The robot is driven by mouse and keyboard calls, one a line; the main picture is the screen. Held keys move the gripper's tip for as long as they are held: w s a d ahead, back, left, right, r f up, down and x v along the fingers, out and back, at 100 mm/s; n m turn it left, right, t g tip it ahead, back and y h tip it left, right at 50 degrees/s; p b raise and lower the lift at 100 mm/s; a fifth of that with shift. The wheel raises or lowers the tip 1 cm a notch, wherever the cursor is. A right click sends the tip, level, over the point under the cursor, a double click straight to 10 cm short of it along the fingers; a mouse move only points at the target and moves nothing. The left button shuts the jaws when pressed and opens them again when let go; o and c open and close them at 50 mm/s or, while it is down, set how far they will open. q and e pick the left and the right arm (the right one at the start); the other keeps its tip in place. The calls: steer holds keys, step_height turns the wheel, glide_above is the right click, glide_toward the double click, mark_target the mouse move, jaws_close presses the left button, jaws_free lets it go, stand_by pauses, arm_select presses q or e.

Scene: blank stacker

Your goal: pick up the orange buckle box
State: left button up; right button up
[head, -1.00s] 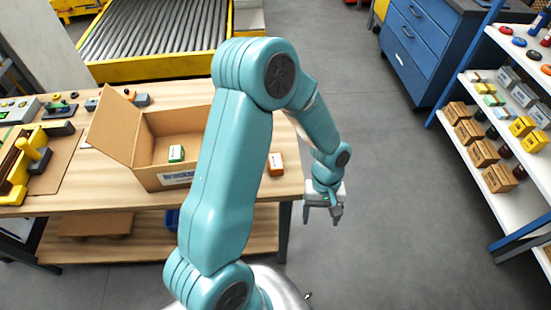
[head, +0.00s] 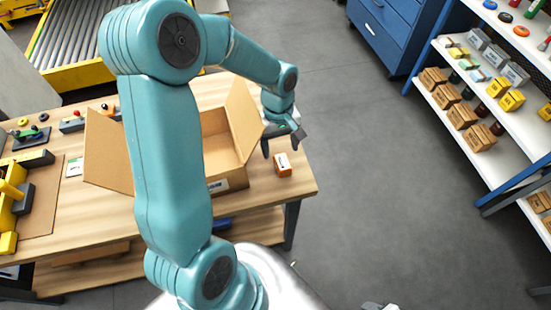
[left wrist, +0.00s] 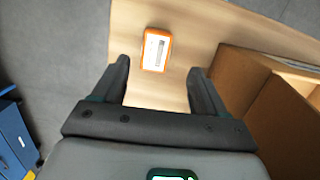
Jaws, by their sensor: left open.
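The orange buckle box (head: 283,165) stands on the wooden table near its right end, just right of the open cardboard carton. It has a white label, and in the left wrist view the box (left wrist: 156,50) lies ahead of the fingers, a little left of the middle of the gap. My left gripper (head: 283,146) is open and empty, above and behind the box in the head view. In the left wrist view its two fingers (left wrist: 160,80) are spread, apart from the box. My right gripper is not seen for certain; only a small grey piece shows at the bottom edge of the head view.
The cardboard carton (head: 235,184) with raised flaps stands close beside the box; its wall also shows in the left wrist view (left wrist: 245,83). The wooden table (head: 302,188) ends just right of the box. Shelves with small boxes (head: 445,75) stand far right, across clear floor.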

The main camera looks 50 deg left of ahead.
mark_target(283, 162)
arm_select(q)
steer(key=f, duration=0.2)
steer(key=f+p, duration=0.1)
steer(key=f, duration=0.1)
steer(key=d+f, duration=0.1)
steer(key=f, duration=0.2)
steer(key=shift+w, duration=0.15)
steer(key=shift+a+f, duration=0.1)
steer(key=shift+f, duration=0.1)
steer(key=shift+d, duration=0.25)
steer(key=shift+a, duration=0.1)
steer(key=c, duration=1.1)
